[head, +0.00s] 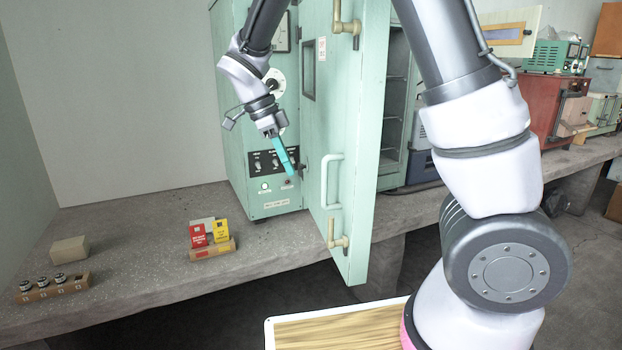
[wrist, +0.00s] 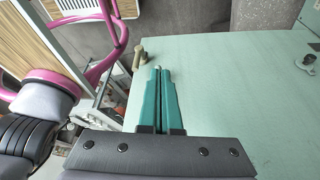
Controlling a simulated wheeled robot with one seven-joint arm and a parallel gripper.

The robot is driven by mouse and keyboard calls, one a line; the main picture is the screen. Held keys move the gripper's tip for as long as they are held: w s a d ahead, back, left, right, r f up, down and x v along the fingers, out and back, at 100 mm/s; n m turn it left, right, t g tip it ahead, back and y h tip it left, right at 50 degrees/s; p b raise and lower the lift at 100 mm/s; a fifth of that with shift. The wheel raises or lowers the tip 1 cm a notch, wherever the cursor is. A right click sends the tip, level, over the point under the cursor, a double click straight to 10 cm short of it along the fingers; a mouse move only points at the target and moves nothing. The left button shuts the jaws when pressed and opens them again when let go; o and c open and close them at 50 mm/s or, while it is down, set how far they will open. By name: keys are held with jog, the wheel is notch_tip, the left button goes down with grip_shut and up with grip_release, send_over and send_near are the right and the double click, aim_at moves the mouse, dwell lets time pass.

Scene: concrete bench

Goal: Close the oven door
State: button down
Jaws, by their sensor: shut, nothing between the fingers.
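The oven is a mint-green cabinet (head: 240,110) on the concrete bench. Its door (head: 350,120) stands wide open, swung out toward the head camera, with shelves (head: 395,90) showing behind it on the right. The door carries a pale vertical handle (head: 331,182), brass-coloured fittings and a small window. My gripper (head: 291,170) is shut and empty, left of the door on its outer-face side, in front of the control panel. In the wrist view its teal fingers (wrist: 160,70) lie together over a pale green surface; I cannot tell whether they touch it.
On the bench at left stand a red and yellow card holder (head: 212,240), a block with several small parts (head: 54,286) and a beige block (head: 70,250). A red cabinet (head: 560,105) and other equipment stand at right. A wood-topped board (head: 335,332) is in front.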

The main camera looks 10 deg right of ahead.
jog(key=d+f, duration=0.4)
jog(key=d, duration=0.1)
jog(key=shift+s+d, duration=0.3)
jog(key=shift+s, duration=0.1)
